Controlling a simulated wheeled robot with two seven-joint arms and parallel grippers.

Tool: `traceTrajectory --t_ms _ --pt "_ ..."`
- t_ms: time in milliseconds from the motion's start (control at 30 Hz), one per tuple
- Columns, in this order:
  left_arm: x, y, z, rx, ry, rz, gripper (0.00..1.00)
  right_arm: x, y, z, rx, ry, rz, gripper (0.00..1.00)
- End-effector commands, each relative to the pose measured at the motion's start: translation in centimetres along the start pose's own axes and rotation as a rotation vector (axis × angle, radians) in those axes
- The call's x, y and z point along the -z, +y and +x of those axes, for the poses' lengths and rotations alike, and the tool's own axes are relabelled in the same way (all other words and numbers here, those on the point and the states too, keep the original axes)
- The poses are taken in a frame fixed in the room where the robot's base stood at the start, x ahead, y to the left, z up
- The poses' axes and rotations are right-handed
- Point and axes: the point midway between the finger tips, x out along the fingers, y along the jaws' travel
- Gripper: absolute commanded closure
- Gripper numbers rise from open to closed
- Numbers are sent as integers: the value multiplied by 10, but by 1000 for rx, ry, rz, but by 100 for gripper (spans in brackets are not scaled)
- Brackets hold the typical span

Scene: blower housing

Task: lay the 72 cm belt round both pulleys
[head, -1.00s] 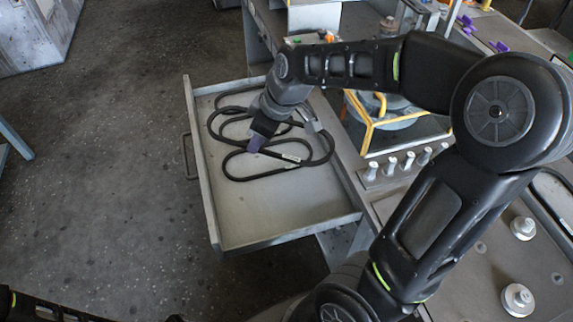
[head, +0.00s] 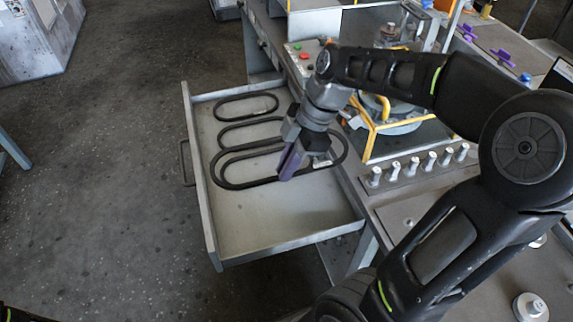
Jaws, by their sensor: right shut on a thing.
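My right gripper (head: 290,161), with purple fingertips, points down over the open drawer (head: 265,225). It is shut on the nearest and largest black belt (head: 245,184), a long oval loop with a pale label. That belt seems raised a little above the drawer floor. A small black belt (head: 246,98) lies at the back of the drawer, and a middle-sized belt (head: 235,124) lies partly under the held one. The belt lengths cannot be read. Two silver round parts (head: 530,306) at the right may be the pulleys; my right arm partly hides one. My left gripper is out of view.
A bench stands right of the drawer, with a row of metal pegs (head: 417,167) and a yellow-edged fixture (head: 370,128). A control box with coloured buttons (head: 305,55) is behind. The drawer front (head: 200,180) is a raised wall. The drawer's near part is bare.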

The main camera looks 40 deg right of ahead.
Motion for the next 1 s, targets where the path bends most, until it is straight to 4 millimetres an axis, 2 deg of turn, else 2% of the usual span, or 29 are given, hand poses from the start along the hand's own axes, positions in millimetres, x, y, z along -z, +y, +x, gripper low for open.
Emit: traceTrajectory --t_ms 267,1000 --pt "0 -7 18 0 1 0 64 -11 0 26 1 0 1 100" --pt "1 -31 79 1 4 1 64 -48 -1 116 2 0 3 100"
